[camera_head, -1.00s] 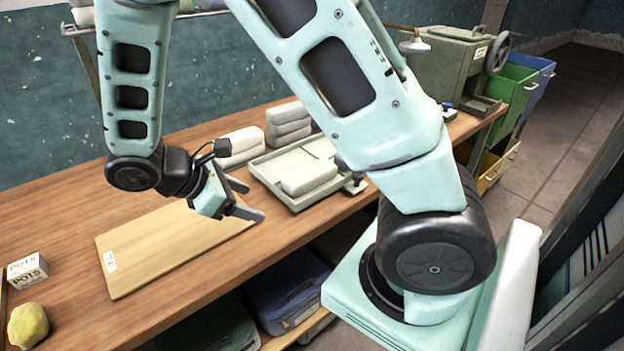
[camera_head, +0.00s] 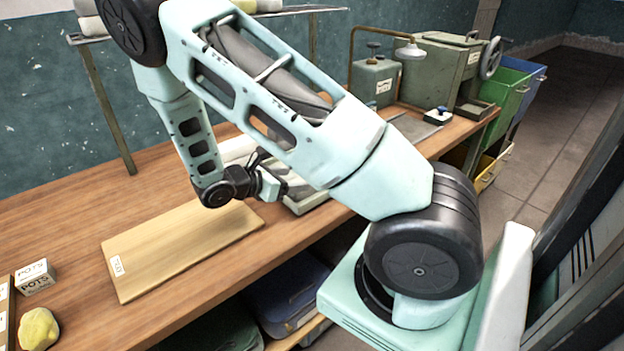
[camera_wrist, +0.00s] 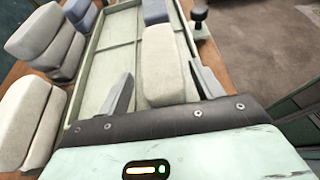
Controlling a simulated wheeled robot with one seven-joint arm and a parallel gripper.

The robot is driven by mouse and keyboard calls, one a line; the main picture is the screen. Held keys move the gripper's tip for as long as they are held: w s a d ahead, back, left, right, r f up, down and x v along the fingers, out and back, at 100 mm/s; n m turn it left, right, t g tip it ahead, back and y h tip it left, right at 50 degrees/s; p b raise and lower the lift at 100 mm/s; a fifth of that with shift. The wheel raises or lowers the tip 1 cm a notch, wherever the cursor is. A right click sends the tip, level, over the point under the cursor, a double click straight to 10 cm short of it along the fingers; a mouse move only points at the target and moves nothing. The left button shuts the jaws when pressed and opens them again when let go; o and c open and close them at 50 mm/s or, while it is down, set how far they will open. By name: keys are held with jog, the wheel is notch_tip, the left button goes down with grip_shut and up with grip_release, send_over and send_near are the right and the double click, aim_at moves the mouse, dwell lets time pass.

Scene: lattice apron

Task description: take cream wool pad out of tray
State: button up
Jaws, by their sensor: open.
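In the wrist view, a cream pad (camera_wrist: 162,62) lies in the pale green tray (camera_wrist: 92,78), along its right side. My gripper (camera_wrist: 160,88) is open, with one finger on each side of the pad's near part; I cannot tell whether the fingers touch it. The tray also holds a grey-blue pad (camera_wrist: 155,11) at its far end. The cream pad and the fingertips are hidden there.
Stacks of pale pads (camera_wrist: 42,40) stand left of the tray in the wrist view. A wooden board (camera_head: 180,248) lies on the bench, with a POTS box (camera_head: 35,277) and a yellow lump (camera_head: 38,328) further left. A green machine (camera_head: 437,70) stands at the right end.

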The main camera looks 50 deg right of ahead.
jog(key=shift+p+x, duration=0.8)
jog(key=shift+x, duration=2.3)
jog(key=shift+r, duration=0.1)
jog(key=shift+c, duration=0.3)
jog(key=c, duration=0.7)
